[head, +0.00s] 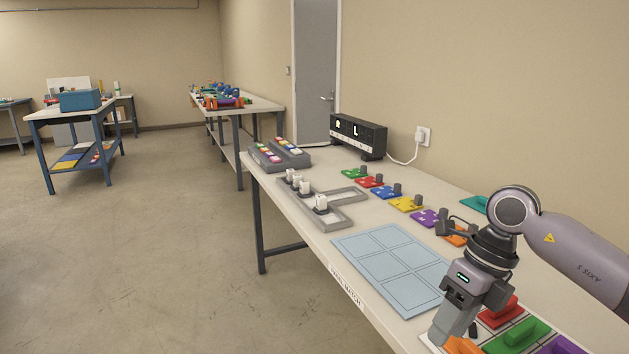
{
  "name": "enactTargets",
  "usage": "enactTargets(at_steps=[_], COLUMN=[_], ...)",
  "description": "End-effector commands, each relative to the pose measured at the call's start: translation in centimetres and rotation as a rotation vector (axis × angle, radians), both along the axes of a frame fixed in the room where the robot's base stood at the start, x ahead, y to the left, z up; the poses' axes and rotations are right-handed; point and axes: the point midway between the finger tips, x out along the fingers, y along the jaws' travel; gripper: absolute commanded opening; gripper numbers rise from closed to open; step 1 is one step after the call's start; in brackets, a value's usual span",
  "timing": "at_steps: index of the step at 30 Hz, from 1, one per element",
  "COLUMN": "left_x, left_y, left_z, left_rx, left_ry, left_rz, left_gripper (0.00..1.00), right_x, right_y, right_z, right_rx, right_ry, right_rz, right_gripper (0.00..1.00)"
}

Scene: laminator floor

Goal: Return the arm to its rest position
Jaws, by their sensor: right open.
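My right arm comes in from the right edge over the near end of the long table (409,167). My right gripper (452,338) points down at the table's front edge, close to an orange block (462,346) and a green block (517,334). Its jaws are open. I see nothing held between them, though the view of the fingertips is partly blocked. My left gripper is not in view.
A light blue six-panel mat (383,257) lies left of the gripper. Behind it are a grey track with white pieces (321,204), a row of coloured tiles (405,204) and a black display box (358,136). Open floor (160,260) lies left.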

Motion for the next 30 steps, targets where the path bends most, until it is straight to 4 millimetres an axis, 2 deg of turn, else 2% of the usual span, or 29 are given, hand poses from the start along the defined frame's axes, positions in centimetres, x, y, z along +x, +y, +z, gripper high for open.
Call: enactTargets(at_steps=[1,3,6,9,12,14,18,23,26,30], left_x=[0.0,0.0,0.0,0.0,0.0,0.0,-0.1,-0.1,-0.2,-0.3], left_y=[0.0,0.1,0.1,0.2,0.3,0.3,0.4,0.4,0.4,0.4], left_z=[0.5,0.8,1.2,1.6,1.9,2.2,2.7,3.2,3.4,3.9], left_rx=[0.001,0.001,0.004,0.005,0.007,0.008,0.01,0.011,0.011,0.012], left_ry=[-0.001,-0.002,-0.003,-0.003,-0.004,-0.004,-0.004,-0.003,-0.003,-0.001], left_rz=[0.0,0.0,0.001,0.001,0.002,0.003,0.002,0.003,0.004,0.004], left_gripper=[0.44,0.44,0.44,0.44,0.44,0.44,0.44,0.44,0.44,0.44], right_x=[-1.0,-2.3,-4.1,-5.5,-6.4,-6.5,-6.0,-4.3,-3.2,-2.8], right_y=[2.9,6.5,11.0,14.6,17.1,18.0,18.7,17.0,14.9,11.4], right_z=[-1.0,-1.6,-1.6,-0.6,0.8,1.7,3.3,3.2,1.7,-2.5], right_rx=[0.117,0.286,0.528,0.765,0.992,1.122,1.395,1.641,1.747,1.819], right_ry=[0.034,0.071,0.128,0.192,0.26,0.302,0.402,0.518,0.586,0.681], right_rz=[0.029,0.047,0.038,-0.011,-0.104,-0.177,-0.407,-0.759,-1.019,-1.427], right_gripper=[0.44,0.44,0.44,0.44,0.44,0.44,0.44,0.44,0.44,0.44])
